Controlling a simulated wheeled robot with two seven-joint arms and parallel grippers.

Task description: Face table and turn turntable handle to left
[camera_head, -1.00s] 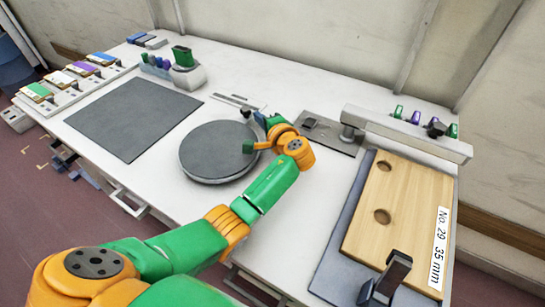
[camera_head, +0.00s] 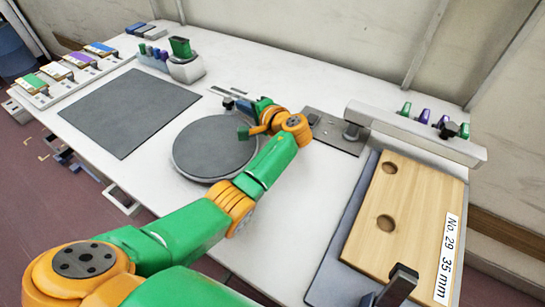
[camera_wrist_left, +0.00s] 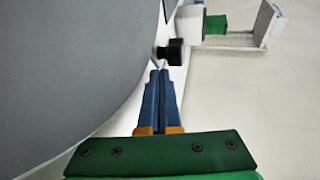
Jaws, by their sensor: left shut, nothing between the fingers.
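The turntable (camera_head: 214,150) is a dark grey round disc on the white table. Its handle, a small black knob (camera_head: 228,103), is at the disc's far edge. In the left wrist view the knob (camera_wrist_left: 171,52) is just beyond the fingertips, beside the grey disc (camera_wrist_left: 70,70). My left gripper (camera_head: 238,105) has blue fingers that are shut and empty, close on the right of the knob. The wrist view shows the fingers (camera_wrist_left: 158,74) together; whether they touch the knob is unclear. My right gripper is not in view.
A dark square mat (camera_head: 128,112) lies left of the turntable. Behind the knob is a thin metal rail (camera_head: 222,92). To the right are a metal plate with a grey beam (camera_head: 415,133) and a wooden board (camera_head: 410,215). The table front between turntable and board is clear.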

